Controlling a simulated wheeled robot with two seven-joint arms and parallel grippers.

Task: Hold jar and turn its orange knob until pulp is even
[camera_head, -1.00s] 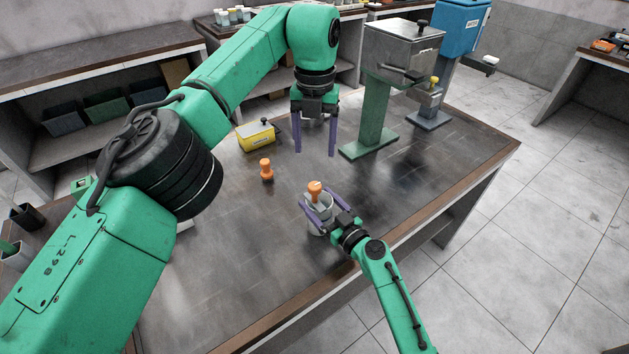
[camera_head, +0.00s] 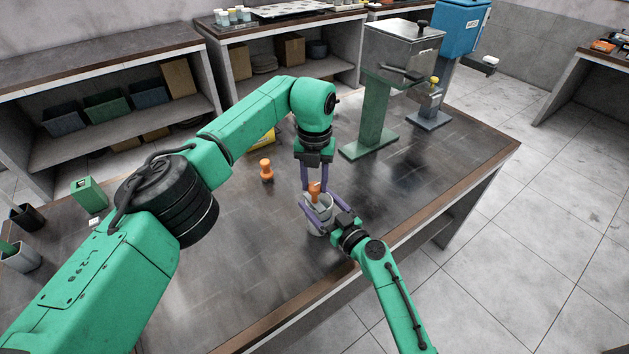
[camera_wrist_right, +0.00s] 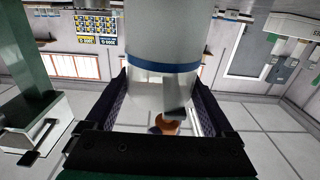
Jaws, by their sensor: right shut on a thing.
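The jar (camera_head: 316,226) is a pale vessel standing on the table, with an orange knob (camera_head: 314,187) at its top. In the right wrist view the jar (camera_wrist_right: 165,35) fills the upper middle with a blue band, and the orange knob (camera_wrist_right: 168,122) shows below it. My right gripper (camera_head: 318,209) is shut on the jar, one finger on each side. My left gripper (camera_head: 315,184) points down from above, its purple fingers spread on either side of the knob. I cannot tell whether they touch it. The pulp is hidden.
A yellow box (camera_head: 262,139) is partly behind my left arm. A metal box on a green stand (camera_head: 373,125) is behind right.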

